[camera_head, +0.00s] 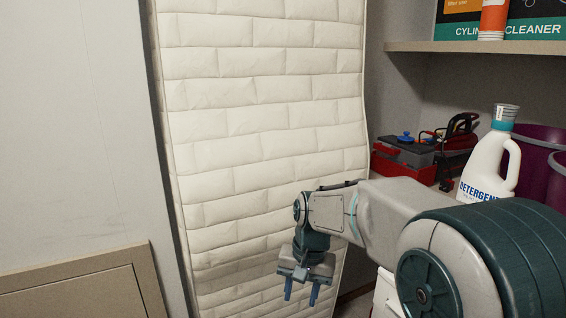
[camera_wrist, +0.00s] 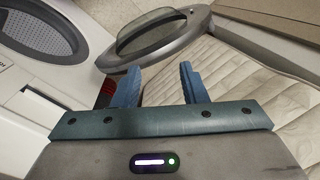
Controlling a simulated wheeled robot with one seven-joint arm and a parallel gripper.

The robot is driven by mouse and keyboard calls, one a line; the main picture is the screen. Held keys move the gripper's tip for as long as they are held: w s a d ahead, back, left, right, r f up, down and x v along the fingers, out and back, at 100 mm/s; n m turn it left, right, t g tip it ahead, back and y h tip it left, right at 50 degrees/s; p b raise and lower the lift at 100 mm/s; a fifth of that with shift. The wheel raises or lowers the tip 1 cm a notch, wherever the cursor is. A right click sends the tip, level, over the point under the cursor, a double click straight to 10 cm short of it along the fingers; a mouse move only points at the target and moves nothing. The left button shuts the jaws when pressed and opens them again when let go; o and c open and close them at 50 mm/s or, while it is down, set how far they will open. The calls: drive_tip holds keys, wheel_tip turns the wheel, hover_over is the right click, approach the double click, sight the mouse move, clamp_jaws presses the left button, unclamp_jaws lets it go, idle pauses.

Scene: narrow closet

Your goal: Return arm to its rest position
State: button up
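My arm reaches in from the lower right of the head view. It is bent, with my gripper (camera_head: 301,290) hanging down in front of a white quilted mattress (camera_head: 265,120). In the wrist view, the two blue fingers of my gripper (camera_wrist: 160,88) are spread apart with nothing between them. The gripper is open and empty. A grey rounded part with a dark window (camera_wrist: 155,38), perhaps a washer door, shows just beyond the fingertips in the wrist view; whether it touches them I cannot tell.
A white detergent bottle (camera_head: 490,160), a red and grey toolbox (camera_head: 405,155) and purple buckets (camera_head: 538,165) stand on the right. A shelf (camera_head: 480,47) is above them. A wooden panel (camera_head: 80,290) is at lower left. A white washing machine (camera_wrist: 25,95) shows left in the wrist view.

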drive_tip(key=s+d+r+n+t+p, duration=0.1)
drive_tip(key=s+d+r+p, duration=0.3)
drive_tip(key=s, duration=0.4)
drive_tip(key=s+d+r+n+t+h+p, duration=0.1)
drive_tip(key=s+d+r+p, duration=0.3)
drive_tip(key=s, duration=0.5)
drive_tip(key=d+r, duration=0.2)
drive_tip(key=d, duration=0.1)
drive_tip(key=shift+t, duration=0.4)
